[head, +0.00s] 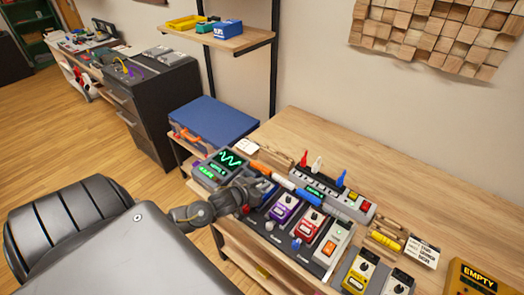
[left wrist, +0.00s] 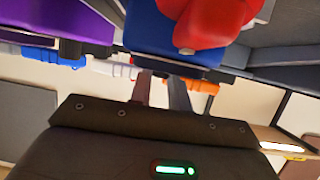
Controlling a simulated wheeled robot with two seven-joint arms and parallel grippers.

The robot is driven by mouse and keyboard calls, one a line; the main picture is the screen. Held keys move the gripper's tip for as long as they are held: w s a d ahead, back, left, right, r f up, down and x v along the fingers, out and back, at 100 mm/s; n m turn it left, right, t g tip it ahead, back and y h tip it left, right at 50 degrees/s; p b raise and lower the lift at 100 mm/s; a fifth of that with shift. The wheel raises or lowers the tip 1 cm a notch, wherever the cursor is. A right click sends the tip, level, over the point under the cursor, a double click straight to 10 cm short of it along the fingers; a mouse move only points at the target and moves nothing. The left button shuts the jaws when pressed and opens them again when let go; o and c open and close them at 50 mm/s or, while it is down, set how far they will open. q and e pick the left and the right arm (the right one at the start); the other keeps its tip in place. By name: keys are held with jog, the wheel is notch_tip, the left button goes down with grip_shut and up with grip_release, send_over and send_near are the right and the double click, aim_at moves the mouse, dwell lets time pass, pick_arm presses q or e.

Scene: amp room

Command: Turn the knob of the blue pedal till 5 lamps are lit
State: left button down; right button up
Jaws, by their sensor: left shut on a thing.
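The blue pedal (head: 269,188) stands at the left end of the pedal row in the head view, mostly hidden by my left gripper (head: 253,190). In the left wrist view the blue pedal (left wrist: 160,35) fills the top middle, with a rounded red part (left wrist: 212,18) in front of it. My left gripper's two dark fingers (left wrist: 160,92) reach up to the pedal and are shut on its knob. The knob itself is hidden. I cannot tell how many lamps are lit. My right gripper is not in view.
A purple pedal (head: 286,207) and a red pedal (head: 309,221) stand close beside the blue one. A green-screened device (head: 221,167) is at the left, and a power strip (head: 330,196) with coloured plugs runs behind. The table's back (head: 330,140) is clear.

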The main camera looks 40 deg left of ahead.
pick_arm(q)
jog(key=shift+a+m+h, duration=0.1)
jog(key=shift+m+h, duration=0.2)
jog(key=shift+h, duration=0.1)
jog(key=shift+a+m+h, duration=0.1)
jog(key=shift+m+h, duration=0.4)
jog(key=shift+h, duration=0.1)
jog(key=shift+a+m+g+h, duration=0.1)
jog(key=shift+m+g+h, duration=0.3)
jog(key=shift+m+h, duration=0.25)
jog(key=shift+w+a+m+g+h+b, duration=0.15)
jog(key=shift+m+g+h+b, duration=0.45)
jog(key=shift+m+h, duration=0.85)
jog(key=shift+h, duration=0.3)
jog(key=c, duration=1.3)
grip_release()
